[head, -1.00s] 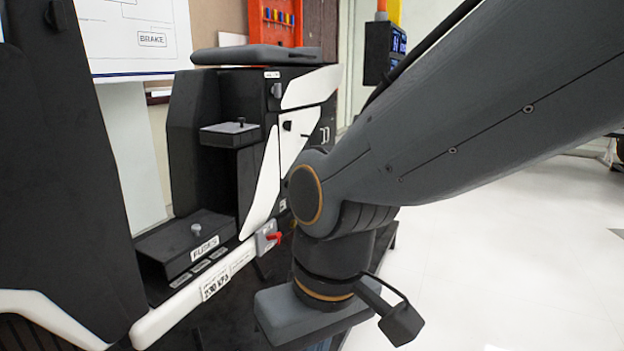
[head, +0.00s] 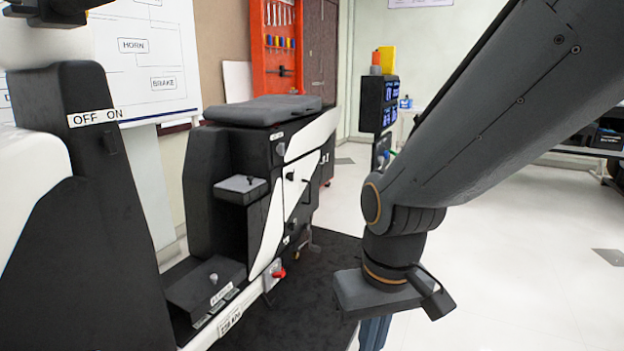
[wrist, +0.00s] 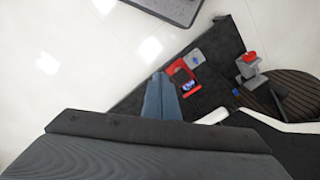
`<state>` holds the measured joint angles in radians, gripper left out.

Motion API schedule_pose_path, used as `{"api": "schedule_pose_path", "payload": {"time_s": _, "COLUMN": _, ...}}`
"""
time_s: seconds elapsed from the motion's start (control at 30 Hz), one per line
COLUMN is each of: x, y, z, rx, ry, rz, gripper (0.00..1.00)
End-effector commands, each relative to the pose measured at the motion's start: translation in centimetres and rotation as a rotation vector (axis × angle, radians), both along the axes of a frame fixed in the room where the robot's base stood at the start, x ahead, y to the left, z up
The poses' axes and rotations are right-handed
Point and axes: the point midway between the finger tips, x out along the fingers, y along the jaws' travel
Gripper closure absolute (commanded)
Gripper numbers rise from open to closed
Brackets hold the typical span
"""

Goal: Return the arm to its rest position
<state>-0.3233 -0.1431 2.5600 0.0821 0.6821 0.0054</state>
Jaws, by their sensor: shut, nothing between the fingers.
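My arm reaches in from the upper right of the head view, its wrist bent down and well to the right of the black and white chassis rig (head: 270,195). My gripper (head: 374,335) shows there only as blue fingers, cut off by the bottom edge. In the wrist view my gripper (wrist: 160,95) has its two blue fingers together, with nothing between them. The fingers hang over the black mat (wrist: 135,104), apart from the things on it.
An orange tool board (head: 278,45) and a dark display post (head: 378,105) stand behind. White floor is clear at right.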

Motion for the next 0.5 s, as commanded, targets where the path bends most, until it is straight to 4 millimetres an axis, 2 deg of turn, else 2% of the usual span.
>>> {"api": "schedule_pose_path", "payload": {"time_s": 0.03, "x": -0.3, "y": -0.8, "z": 1.8, "rx": -0.005, "ry": 0.004, "rz": -0.023, "gripper": 1.0}}
{"api": "schedule_pose_path", "payload": {"time_s": 0.5, "x": -1.5, "y": -7.5, "z": 10.1, "rx": -0.042, "ry": 0.024, "rz": -0.189, "gripper": 1.0}}
